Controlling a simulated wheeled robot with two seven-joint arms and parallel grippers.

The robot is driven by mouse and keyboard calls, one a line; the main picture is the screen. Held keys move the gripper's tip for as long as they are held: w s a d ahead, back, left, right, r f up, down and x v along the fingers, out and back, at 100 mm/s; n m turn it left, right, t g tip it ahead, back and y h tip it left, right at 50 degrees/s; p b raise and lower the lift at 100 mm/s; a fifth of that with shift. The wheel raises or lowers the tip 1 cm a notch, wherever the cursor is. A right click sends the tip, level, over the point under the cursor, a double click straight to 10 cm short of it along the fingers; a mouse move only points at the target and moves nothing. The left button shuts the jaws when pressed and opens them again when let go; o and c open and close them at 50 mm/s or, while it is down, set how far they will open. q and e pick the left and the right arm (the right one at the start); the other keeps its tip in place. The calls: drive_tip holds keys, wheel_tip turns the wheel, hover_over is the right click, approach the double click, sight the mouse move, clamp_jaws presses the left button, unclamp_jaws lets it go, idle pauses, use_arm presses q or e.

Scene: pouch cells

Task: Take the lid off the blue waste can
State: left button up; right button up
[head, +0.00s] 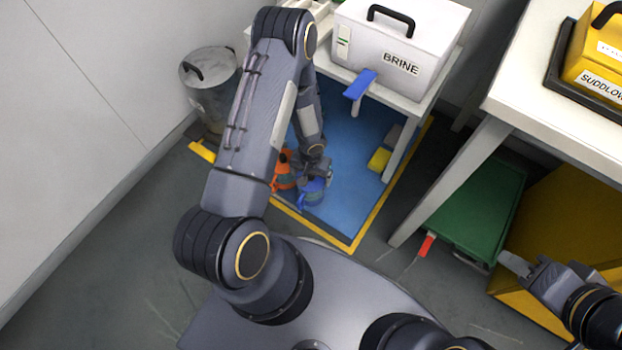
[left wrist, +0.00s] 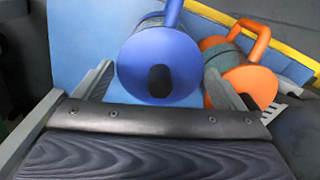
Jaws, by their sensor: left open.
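The blue waste can (head: 313,191) stands on the blue floor mat in the head view, partly hidden by my left gripper (head: 318,178). In the left wrist view its round blue lid (left wrist: 137,75) faces the camera, with a black knob (left wrist: 160,80) in the middle. The lid appears to be on the can. My left gripper is open and empty, its fingers apart on either side of the lid as seen from the wrist. I cannot tell whether they touch it. My right gripper (head: 518,265) is at the lower right, far from the can; its jaw state is unclear.
An orange can (head: 283,172) stands close beside the blue one, also in the wrist view (left wrist: 250,82). A white BRINE box (head: 395,45) sits on a white table. A grey lidded bin (head: 212,88) stands by the wall. A green tray (head: 470,205) is under the right table.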

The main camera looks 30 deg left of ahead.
use_arm(q)
drive_tip(key=c, duration=0.6)
drive_tip(key=shift+r, duration=0.1)
drive_tip(key=shift+r, duration=0.1)
